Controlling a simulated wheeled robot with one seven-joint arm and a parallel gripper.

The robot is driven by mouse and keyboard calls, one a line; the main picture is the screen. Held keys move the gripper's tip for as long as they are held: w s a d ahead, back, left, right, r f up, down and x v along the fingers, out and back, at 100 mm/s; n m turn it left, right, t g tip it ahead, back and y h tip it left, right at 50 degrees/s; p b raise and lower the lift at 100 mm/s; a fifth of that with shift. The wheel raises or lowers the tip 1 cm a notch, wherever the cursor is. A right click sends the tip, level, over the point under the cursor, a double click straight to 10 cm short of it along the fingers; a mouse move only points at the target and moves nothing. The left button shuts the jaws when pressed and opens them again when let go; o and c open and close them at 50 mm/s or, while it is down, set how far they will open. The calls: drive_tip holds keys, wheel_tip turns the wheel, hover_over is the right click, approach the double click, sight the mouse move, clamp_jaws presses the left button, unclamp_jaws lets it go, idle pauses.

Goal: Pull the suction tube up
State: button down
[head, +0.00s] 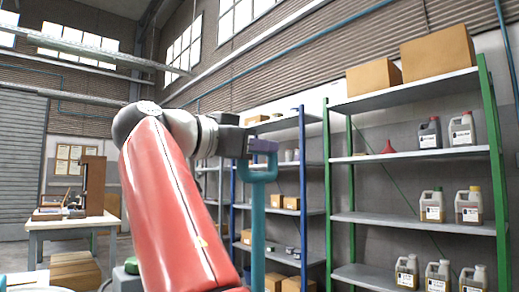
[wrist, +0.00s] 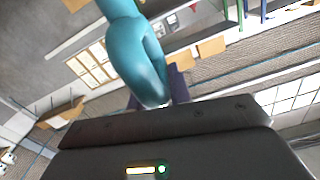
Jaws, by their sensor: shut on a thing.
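The suction tube (head: 258,235) is teal and stands upright in the head view, with a looped top. My gripper (head: 262,150), with purple fingers, is shut on the top of the loop. The tube's lower end is out of the head view. In the wrist view the teal tube (wrist: 128,35) runs from the top edge down to the fingers.
A green-posted shelf (head: 415,222) with jugs and boxes stands at the right. A blue-posted shelf (head: 303,180) stands behind the tube. A workbench (head: 70,223) is at the far left. The space directly around the raised gripper looks clear.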

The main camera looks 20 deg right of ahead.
drive_tip(key=shift+r, duration=0.1)
drive_tip(key=c, duration=1.3)
unclamp_jaws()
drive_tip(key=shift+a, duration=0.1)
drive_tip(key=v, duration=0.7)
drive_tip(key=shift+a, duration=0.2)
